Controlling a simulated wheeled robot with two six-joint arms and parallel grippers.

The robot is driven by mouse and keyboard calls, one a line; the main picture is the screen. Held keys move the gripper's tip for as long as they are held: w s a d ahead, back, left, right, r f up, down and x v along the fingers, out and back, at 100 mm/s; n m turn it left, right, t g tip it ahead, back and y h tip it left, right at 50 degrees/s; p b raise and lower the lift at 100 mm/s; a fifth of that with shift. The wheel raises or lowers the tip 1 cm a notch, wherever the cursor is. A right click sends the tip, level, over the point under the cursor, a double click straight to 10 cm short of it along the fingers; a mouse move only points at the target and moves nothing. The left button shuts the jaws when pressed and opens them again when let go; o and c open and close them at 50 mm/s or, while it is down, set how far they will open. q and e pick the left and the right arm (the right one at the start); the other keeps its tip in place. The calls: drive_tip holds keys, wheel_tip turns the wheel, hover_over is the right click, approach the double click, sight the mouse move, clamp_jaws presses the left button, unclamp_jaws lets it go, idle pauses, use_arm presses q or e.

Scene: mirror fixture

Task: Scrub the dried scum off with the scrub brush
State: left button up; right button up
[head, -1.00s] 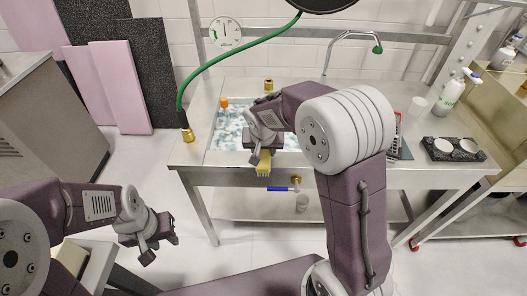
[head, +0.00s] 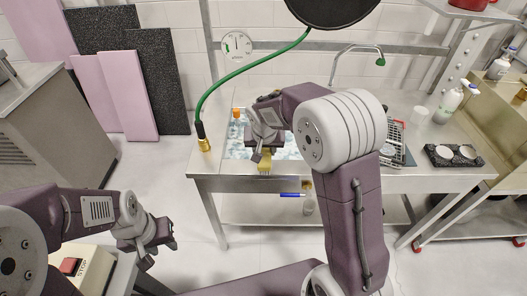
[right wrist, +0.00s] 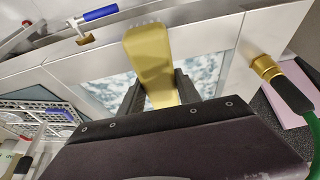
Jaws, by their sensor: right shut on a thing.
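Whether the bristles touch anything is unclear. My left gripper (head: 158,246) is empty, its fingers apart, low at the left, away from the counter.
A green hose (head: 240,68) with a brass end (head: 204,144) arcs over the sink's left side. An orange-topped item (head: 237,113) stands at its back left. A rack (head: 393,145), spray bottle (head: 448,106) and dark tray with cups (head: 454,156) stand right. A stop-button box (head: 80,268) is low left.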

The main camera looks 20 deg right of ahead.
wheel_tip(320, 180, up, 2)
drive_tip(key=shift+w+a+r+p, duration=0.1)
drive_tip(key=shift+p, duration=0.6)
drive_tip(key=shift+r+p, duration=0.65)
drive_tip(key=shift+f, duration=0.1)
